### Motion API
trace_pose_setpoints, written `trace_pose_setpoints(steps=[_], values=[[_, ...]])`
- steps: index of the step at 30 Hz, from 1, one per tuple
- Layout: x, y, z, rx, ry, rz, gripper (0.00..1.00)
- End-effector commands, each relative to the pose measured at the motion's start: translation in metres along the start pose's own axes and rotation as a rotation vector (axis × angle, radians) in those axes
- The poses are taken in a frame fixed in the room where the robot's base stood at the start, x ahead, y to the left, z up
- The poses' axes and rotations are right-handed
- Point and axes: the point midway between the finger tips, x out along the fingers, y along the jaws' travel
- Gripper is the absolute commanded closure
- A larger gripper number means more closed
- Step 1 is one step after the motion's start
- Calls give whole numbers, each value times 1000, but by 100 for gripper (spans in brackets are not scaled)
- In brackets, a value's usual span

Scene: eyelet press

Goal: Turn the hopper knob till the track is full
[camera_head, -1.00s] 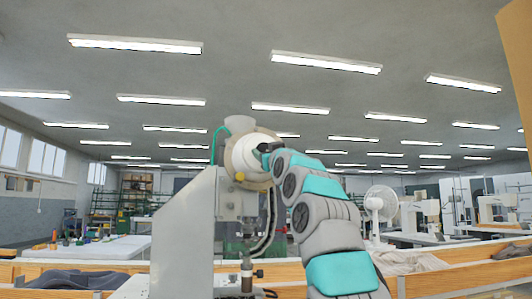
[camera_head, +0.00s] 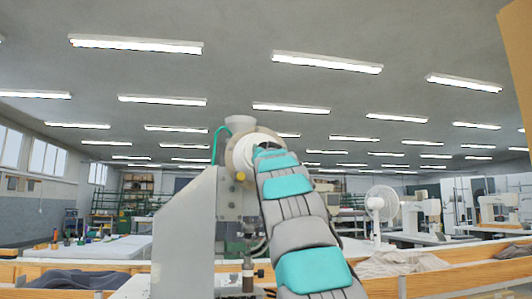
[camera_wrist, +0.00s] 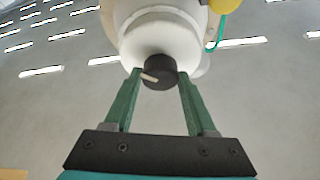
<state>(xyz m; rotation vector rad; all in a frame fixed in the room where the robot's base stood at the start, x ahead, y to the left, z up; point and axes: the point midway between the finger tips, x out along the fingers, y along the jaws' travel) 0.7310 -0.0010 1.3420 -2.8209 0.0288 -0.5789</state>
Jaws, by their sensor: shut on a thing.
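The hopper is a white rounded drum (camera_head: 241,152) on top of the grey eyelet press (camera_head: 185,235) in the head view. In the wrist view the drum's white face (camera_wrist: 158,38) fills the top middle. The black round hopper knob (camera_wrist: 161,68) sticks out of it, with a pale pointer mark toward the lower left. My gripper (camera_wrist: 160,80) has its two green fingers on either side of the knob and is shut on it. In the head view my arm's end hides the knob and the gripper. I cannot make out the track or its filling.
A yellow knob (camera_head: 240,176) and a green tube (camera_head: 216,145) sit beside the drum. A wooden rail (camera_head: 440,255) runs across the front. Behind are a white fan (camera_head: 381,204), sewing machines and a long table (camera_head: 105,248). The air above the press is clear.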

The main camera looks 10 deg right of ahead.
Motion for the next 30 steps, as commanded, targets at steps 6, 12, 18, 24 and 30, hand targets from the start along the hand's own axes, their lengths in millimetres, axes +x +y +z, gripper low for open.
trace_pose_setpoints(steps=[6, 12, 18, 24, 30], values=[[0, -2, -1, 61, 5, 21, 99], [-1, -1, -1, 101, 6, 40, 99], [0, -1, 0, 131, 5, 54, 99], [0, -2, 1, 153, 6, 61, 99], [0, -2, 1, 164, 4, 66, 99]])
